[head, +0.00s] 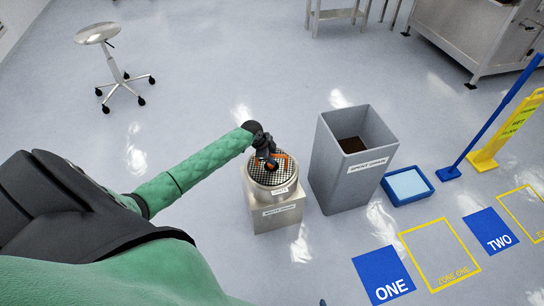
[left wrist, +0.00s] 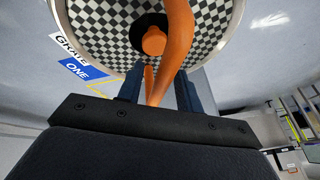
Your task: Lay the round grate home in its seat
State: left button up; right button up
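The round grate (head: 263,176) is a black-and-white mesh disc with an orange arched handle (head: 281,161). It lies across or just over the mouth of a pale round vessel (head: 282,191) labelled GRATE. I cannot tell whether it sits flush. My left gripper (head: 268,161) is over the grate at its handle. In the left wrist view the handle (left wrist: 176,55) passes between the two dark fingers (left wrist: 158,88), and the mesh (left wrist: 105,35) shows inside the pale rim. Whether the fingers press on the handle is not clear. My right gripper is not in view.
The vessel stands on a labelled metal box (head: 280,217). A tall grey bin (head: 337,170) is close on its right, then a blue tray (head: 427,190). Floor mats and yellow zones lie front right. A stool (head: 112,65) stands back left. The floor between is clear.

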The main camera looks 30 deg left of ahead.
pick_arm(q)
jog(key=shift+a+r, duration=0.1)
jog(key=shift+r, duration=0.15)
jog(key=v, duration=1.1)
jog(key=s+d+f+n+h, duration=0.1)
jog(key=s+d+f+n, duration=0.1)
jog(key=s+d+f, duration=0.8)
jog(key=s+d+f+n, duration=0.3)
jog(key=s+d+f, duration=0.35)
jog(key=d, duration=0.65)
jog(key=s+d+n+t, duration=0.2)
jog(key=s+d+n, duration=0.3)
jog(key=s+d, duration=1.2)
jog(key=shift+d+n, duration=0.4)
jog(key=shift+d, duration=0.25)
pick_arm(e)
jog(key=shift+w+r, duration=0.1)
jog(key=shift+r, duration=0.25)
pick_arm(q)
jog(key=shift+s+f, duration=0.1)
jog(key=shift+f, duration=0.05)
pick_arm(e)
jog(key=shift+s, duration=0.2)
